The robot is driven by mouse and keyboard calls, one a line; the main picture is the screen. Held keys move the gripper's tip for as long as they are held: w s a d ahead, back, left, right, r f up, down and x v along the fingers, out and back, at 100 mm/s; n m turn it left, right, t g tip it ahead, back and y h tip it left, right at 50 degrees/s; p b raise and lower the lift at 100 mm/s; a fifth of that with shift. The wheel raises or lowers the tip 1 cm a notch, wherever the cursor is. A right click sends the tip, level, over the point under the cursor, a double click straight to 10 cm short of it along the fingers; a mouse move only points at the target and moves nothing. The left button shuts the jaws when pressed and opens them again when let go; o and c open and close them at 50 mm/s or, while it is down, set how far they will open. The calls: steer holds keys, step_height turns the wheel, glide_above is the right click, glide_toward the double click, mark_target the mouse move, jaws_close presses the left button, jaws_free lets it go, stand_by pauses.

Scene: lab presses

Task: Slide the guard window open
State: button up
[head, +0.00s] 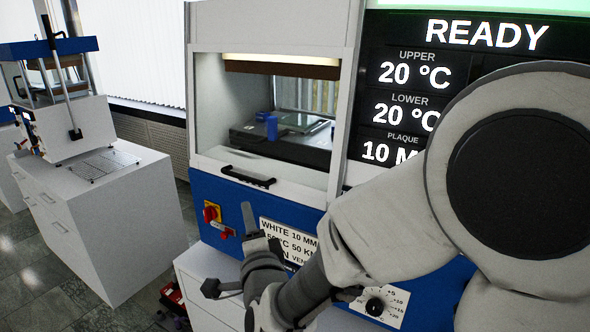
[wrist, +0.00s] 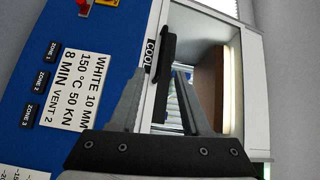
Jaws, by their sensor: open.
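The guard window (head: 285,130) is a clear pane across the front of the blue and white press. Its black handle (head: 248,177) lies along the pane's lower edge, at the bottom of the lit chamber opening. In the wrist view the handle (wrist: 168,58) is just ahead of my fingertips, turned sideways by the camera's roll. My gripper (head: 258,222) is below the handle in the head view, apart from it. The gap to the handle is hard to judge.
A red knob (head: 211,213) on a yellow plate sits on the blue panel left of my gripper. A dial (head: 375,305) is lower right. The READY display (head: 488,35) is partly behind my arm.

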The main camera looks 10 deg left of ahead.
mark_target(243, 179)
steer(key=shift+m+t, duration=0.3)
steer(key=shift+m, duration=0.3)
steer(key=x, duration=0.6)
steer(key=p+x, duration=0.1)
steer(key=x, duration=0.5)
steer(key=p+x, duration=0.1)
steer(key=x, duration=0.5)
steer(key=shift+w+d, duration=0.15)
steer(key=shift+d, duration=0.1)
jaws_close()
